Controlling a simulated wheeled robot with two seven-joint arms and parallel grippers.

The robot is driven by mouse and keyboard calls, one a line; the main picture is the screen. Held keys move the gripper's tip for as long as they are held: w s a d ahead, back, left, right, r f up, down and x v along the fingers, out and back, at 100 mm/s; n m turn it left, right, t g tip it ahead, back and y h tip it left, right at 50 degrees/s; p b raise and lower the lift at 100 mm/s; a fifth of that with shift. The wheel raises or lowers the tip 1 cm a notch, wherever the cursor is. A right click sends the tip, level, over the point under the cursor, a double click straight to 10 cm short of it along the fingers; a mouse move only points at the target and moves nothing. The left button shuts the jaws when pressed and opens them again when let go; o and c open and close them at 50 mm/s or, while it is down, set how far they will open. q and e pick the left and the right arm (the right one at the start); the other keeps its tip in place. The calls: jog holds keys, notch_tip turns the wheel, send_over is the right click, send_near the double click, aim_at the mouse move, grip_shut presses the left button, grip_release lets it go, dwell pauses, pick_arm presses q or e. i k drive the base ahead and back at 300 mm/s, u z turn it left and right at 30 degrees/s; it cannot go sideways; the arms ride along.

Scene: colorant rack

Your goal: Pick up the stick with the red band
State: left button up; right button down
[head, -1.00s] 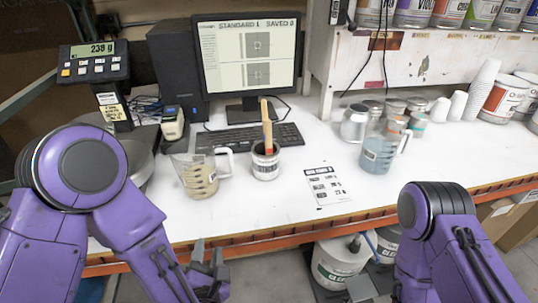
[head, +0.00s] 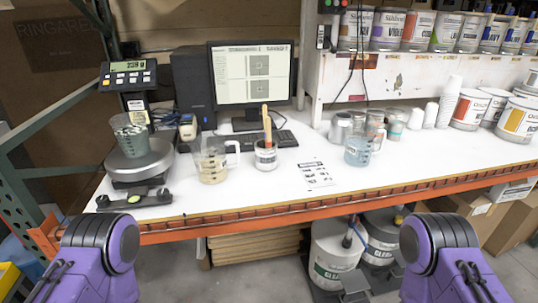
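The wooden stick (head: 265,118) with a reddish band stands upright, leaning slightly, in a small labelled can (head: 266,156) on the white bench. Its lower end is hidden inside the can. Only purple links of my two arms show at the bottom left and bottom right. Both grippers are out of view, and nothing of mine touches the stick or can.
A clear beaker with beige contents (head: 213,166) stands just left of the can. A keyboard (head: 285,139) and monitor (head: 252,75) are behind. A bluish beaker (head: 357,153) and a printed sheet (head: 316,174) are to the right. A scale (head: 140,165) sits left.

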aim_at(268, 120)
jog(key=z, duration=1.75)
jog(key=i, duration=1.4)
jog(key=u, duration=1.05)
